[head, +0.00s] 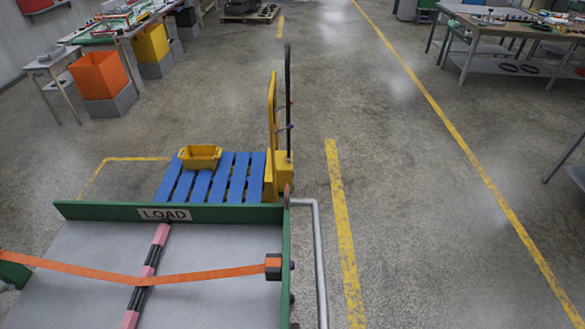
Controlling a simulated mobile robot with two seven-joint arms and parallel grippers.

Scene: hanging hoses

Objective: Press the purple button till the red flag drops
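A small purple spot (292,265), perhaps the purple button, shows beside a black box (273,266) at the right green wall of a grey-floored cart (215,262). An orange strap (200,275) runs across the cart to that box. A small reddish upright piece (287,194) stands at the wall's far right corner; I cannot tell whether it is the red flag. Another small purple mark shows on the upright of a yellow pallet jack (272,130). Neither gripper is in view.
A pink and black striped bundle (150,262) lies under the strap. A far green wall bears a LOAD sign (165,214). A grey rail (319,260) runs along the cart's right. Beyond are a blue pallet (210,180) and yellow bin (200,157).

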